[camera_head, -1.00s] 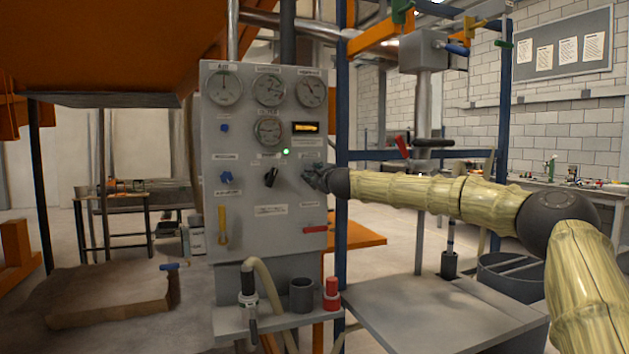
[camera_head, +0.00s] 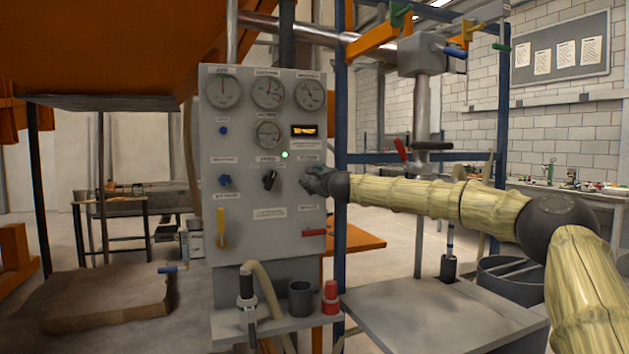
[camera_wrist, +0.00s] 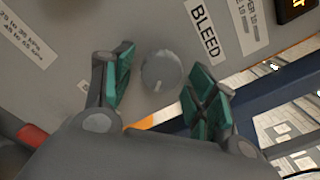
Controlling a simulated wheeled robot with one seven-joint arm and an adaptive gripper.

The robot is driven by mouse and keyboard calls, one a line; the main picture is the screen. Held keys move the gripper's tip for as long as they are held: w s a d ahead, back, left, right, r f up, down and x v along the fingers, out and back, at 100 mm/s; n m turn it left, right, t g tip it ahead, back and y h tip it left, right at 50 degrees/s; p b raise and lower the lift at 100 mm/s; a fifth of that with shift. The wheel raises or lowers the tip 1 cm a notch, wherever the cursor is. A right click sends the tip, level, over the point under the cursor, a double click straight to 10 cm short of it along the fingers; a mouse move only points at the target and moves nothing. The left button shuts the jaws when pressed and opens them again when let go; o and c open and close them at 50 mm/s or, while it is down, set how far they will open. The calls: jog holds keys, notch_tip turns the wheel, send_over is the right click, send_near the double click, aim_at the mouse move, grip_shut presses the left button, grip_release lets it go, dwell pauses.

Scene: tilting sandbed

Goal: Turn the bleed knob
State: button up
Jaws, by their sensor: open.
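The bleed knob (camera_wrist: 161,71) is a round grey knob on the grey control panel (camera_wrist: 60,50), with a BLEED label (camera_wrist: 205,30) beside it in the wrist view. My gripper (camera_wrist: 158,88) is open, its green-padded fingers on either side of the knob. A gap shows between the knob and each finger, and I cannot tell whether the fingertips reach the panel. In the head view my gripper (camera_head: 310,181) is at the right part of the panel (camera_head: 235,175) and hides the knob.
Gauges (camera_head: 268,93) sit above. A blue post (camera_head: 341,230) stands right behind the panel edge.

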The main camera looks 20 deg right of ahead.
jog(key=shift+s+a, duration=0.1)
jog(key=s, duration=1.1)
jog(key=shift+s+d, duration=0.35)
jog(key=shift+s, duration=0.05)
